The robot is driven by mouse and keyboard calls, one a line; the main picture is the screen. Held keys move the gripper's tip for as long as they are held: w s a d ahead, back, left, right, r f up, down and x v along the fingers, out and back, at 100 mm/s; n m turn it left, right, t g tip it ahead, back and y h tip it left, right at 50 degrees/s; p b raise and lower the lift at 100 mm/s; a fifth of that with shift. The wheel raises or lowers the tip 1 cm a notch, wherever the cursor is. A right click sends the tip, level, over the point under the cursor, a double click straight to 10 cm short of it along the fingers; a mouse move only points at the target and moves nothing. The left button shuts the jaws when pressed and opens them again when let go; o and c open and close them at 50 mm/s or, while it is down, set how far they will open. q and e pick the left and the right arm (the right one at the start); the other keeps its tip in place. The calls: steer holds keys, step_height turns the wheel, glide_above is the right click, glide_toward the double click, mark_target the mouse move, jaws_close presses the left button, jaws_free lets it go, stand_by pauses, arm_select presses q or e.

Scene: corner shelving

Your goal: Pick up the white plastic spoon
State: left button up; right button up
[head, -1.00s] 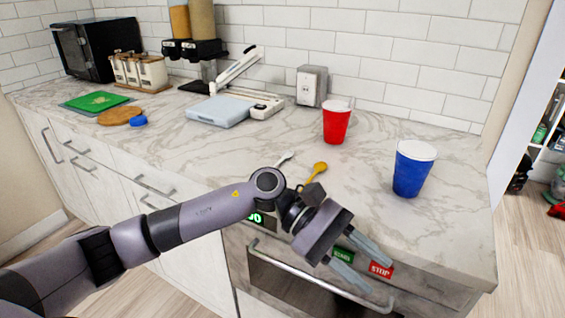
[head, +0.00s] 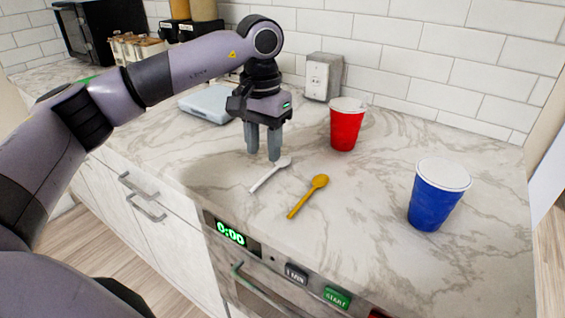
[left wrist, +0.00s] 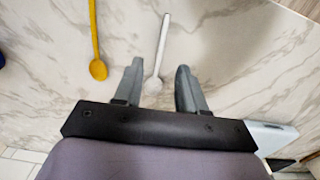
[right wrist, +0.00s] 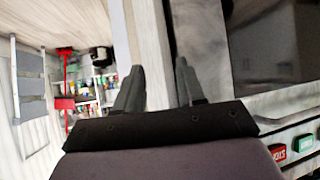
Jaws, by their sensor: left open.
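The white plastic spoon (head: 266,176) lies on the marble counter, its bowl toward the wall and its handle toward the front edge. My left gripper (head: 263,157) points down above the counter near the spoon's bowl. It is open and empty. In the left wrist view the spoon (left wrist: 163,40) runs from the top to between the two fingertips of my left gripper (left wrist: 158,75), with its bowl between the fingers. A yellow spoon (head: 308,195) lies to its right. My right gripper (right wrist: 160,80) shows in the right wrist view, its fingers apart with nothing between them.
A red cup (head: 346,128) stands behind the spoons and a blue cup (head: 436,200) to the right. A pale blue scale-like object (head: 205,105) lies behind my left arm. The oven front with its display (head: 231,233) is below the counter edge.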

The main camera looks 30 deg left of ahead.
mark_target(262, 179)
arm_select(q)
steer(key=f, duration=0.3)
steer(key=s+f, duration=0.1)
steer(key=f, duration=0.1)
steer(key=shift+a+f+p, duration=0.1)
steer(key=shift+f+p, duration=0.2)
steer(key=shift+f, duration=0.45)
steer(key=shift+w+f, duration=0.1)
jaws_close()
